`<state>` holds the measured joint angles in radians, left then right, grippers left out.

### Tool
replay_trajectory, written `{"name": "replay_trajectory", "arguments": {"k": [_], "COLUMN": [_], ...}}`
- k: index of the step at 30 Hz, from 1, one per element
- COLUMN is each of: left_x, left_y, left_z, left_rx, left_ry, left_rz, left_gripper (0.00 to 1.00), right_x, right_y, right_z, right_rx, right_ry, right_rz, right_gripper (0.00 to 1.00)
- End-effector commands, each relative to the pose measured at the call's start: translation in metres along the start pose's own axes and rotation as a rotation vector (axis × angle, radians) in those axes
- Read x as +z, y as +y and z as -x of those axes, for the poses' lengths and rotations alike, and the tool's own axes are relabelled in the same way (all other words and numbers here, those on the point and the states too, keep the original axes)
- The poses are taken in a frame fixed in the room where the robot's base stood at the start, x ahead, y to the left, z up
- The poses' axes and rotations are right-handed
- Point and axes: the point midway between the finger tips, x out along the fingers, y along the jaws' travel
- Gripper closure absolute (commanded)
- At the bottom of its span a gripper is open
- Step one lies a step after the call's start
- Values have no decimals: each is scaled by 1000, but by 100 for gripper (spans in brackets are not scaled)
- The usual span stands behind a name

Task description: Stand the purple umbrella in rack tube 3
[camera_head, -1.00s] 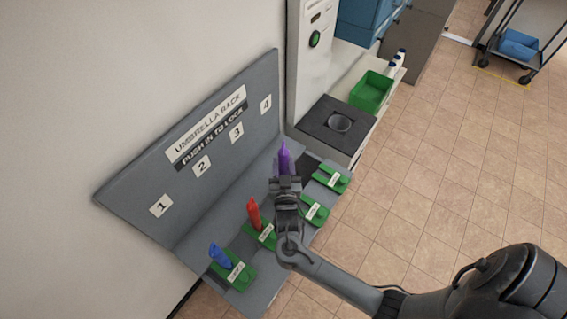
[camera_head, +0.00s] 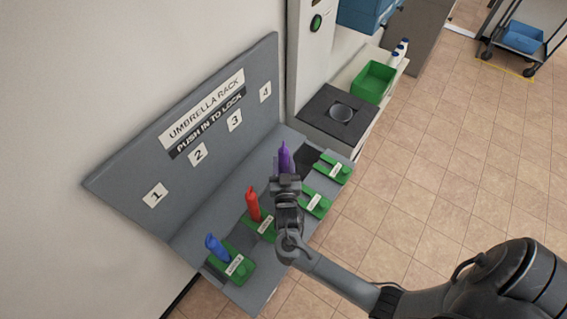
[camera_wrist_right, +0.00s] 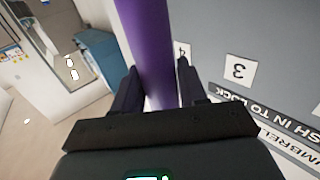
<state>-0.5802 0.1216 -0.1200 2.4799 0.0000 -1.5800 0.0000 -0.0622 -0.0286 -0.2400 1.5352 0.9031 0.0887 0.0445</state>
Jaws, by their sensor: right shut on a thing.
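The purple umbrella (camera_head: 285,158) is upright over the umbrella rack (camera_head: 185,238), in line with the number 3 label (camera_head: 234,120) or close to it. My right gripper (camera_head: 286,184) is shut on it. The right wrist view shows the purple shaft (camera_wrist_right: 150,50) between the two fingers (camera_wrist_right: 154,92). The umbrella's lower end and the opening of tube 3 are hidden behind my gripper, so I cannot tell whether it is in the tube. My left gripper is not in view.
A blue umbrella (camera_head: 216,247) stands at position 1 and a red umbrella (camera_head: 252,204) at position 2. Position 4, by its green latch plate (camera_head: 333,168), looks empty.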

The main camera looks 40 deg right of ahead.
Motion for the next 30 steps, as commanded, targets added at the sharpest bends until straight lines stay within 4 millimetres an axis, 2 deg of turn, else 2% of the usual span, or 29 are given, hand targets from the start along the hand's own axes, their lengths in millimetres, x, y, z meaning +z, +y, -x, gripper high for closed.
{"name": "replay_trajectory", "arguments": {"k": [3, 4, 9, 20, 25, 30], "left_x": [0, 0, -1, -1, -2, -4], "left_y": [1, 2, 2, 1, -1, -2], "left_z": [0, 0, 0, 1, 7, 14], "left_rx": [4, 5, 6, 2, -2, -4], "left_ry": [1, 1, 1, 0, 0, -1], "left_rz": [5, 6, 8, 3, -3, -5], "left_gripper": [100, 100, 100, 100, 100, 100], "right_x": [-1, -1, -1, 0, -1, -1], "right_y": [0, 0, 0, 0, 0, 0], "right_z": [0, 0, 0, 4, 21, 50], "right_rx": [0, 0, 0, -1, -1, 0], "right_ry": [2, 2, 1, -2, -4, -4], "right_rz": [-1, -1, -1, 1, -1, 0], "right_gripper": [100, 54, 28, 28, 28, 28]}}
